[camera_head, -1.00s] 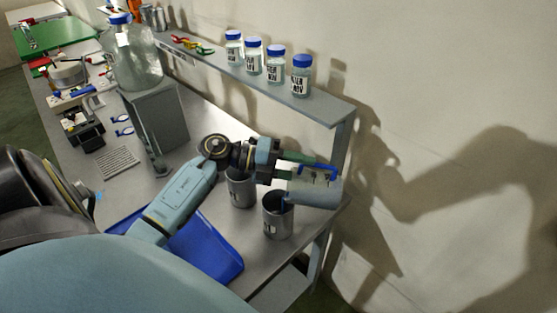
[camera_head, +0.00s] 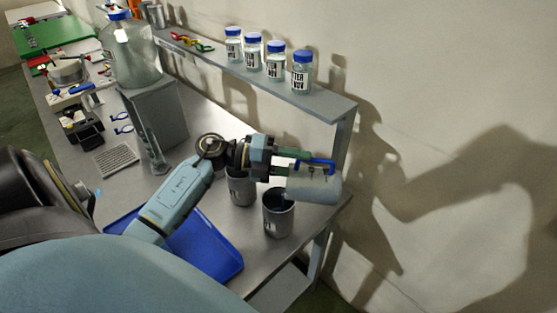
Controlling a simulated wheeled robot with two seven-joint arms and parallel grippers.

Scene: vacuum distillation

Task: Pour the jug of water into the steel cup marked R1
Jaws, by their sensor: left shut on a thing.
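My left gripper (camera_head: 288,161) is shut on the jug (camera_head: 314,187), a pale grey vessel with a blue handle. The jug lies tipped almost on its side, with its left end above the front steel cup (camera_head: 279,222). That cup stands upright near the bench's right end and shows a bluish inside. A second steel cup (camera_head: 240,190) stands behind it, partly hidden by my gripper. Both cups bear dark marks too small to read. I cannot make out a stream of water. My right gripper is not in view.
A blue tray (camera_head: 215,250) lies left of the cups, partly under my left arm. A raised shelf (camera_head: 310,103) with several blue-capped bottles runs along the wall. A large clear bottle (camera_head: 133,60) stands on a grey box (camera_head: 160,115). The bench's right edge is close to the cups.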

